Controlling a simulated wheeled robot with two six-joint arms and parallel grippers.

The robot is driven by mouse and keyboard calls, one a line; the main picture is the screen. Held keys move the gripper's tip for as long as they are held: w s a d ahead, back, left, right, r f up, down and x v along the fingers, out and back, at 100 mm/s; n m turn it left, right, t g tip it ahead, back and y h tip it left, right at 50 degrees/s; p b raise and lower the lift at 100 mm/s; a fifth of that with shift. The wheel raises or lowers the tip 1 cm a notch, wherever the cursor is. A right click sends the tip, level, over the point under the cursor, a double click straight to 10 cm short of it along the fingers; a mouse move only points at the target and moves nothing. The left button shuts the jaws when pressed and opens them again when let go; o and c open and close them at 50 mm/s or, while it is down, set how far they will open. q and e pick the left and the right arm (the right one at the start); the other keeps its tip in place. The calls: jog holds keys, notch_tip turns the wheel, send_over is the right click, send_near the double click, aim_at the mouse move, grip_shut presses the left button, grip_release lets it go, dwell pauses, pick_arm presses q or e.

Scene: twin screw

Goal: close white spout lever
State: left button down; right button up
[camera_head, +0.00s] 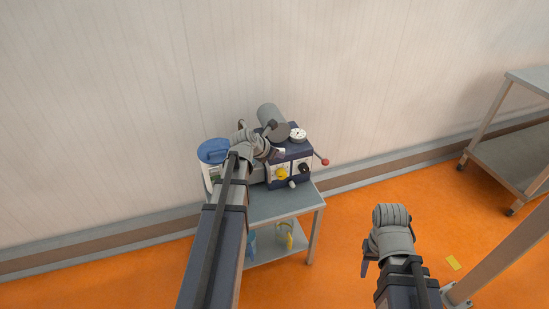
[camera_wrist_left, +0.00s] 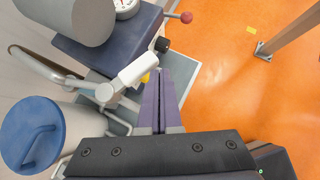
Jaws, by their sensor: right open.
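The white spout lever (camera_wrist_left: 135,72) shows in the left wrist view, slanting up to the right from a pale metal fitting (camera_wrist_left: 104,92). My left gripper (camera_wrist_left: 158,74) has its two purple fingers together with only a thin line between them, nothing seen held. Its tips lie just right of the lever's free end; I cannot tell whether they touch. In the head view my left gripper (camera_head: 274,153) is over the left part of the dark blue machine (camera_head: 291,171), and my wrist hides much of the spout area. My right gripper (camera_head: 367,258) is open and empty over the floor.
The machine stands on a grey cart (camera_head: 290,203) against the wall. A white container with a blue lid (camera_head: 213,150) is left of it. A red-knobbed handle (camera_head: 325,162) sticks out right. A yellow item (camera_head: 286,236) is on the lower shelf. Another table (camera_head: 510,160) stands right.

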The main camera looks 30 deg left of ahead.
aim_at(284, 150)
pick_arm(q)
jog(key=shift+w, duration=1.55)
